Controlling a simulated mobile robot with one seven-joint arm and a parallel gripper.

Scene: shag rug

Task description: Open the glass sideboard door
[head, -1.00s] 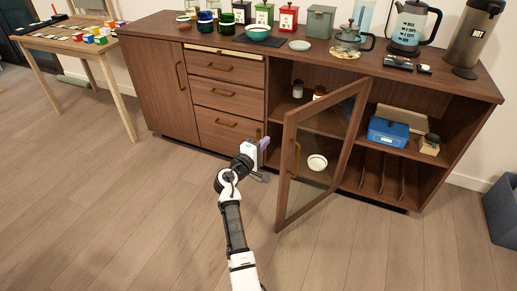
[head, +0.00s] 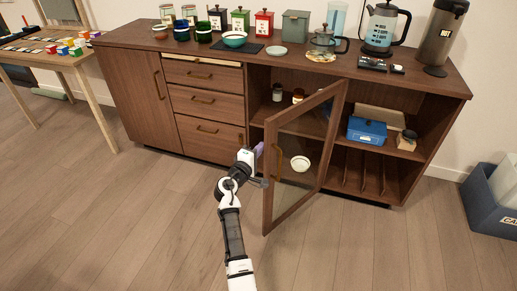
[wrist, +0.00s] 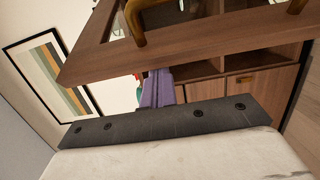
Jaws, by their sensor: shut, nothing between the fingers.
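The glass sideboard door (head: 272,200) stands open, swung out from the front of the wooden sideboard (head: 135,100), with its free edge toward me. Its brass handle (head: 277,162) is on the free-edge side. In the wrist view the door frame (wrist: 190,45) crosses the top and the handle (wrist: 135,18) shows above it. My gripper (head: 259,149) is shut and empty, just left of the door's free edge in the head view. Its purple fingers (wrist: 157,88) point at the frame in the wrist view. I cannot tell if they touch it.
Inside the open compartment are a blue box (head: 366,130) and jars; a white bowl (head: 300,163) shows through the glass. A kettle (head: 384,28) and canisters stand on top. A grey bin (head: 490,200) is at right. The floor in front is clear.

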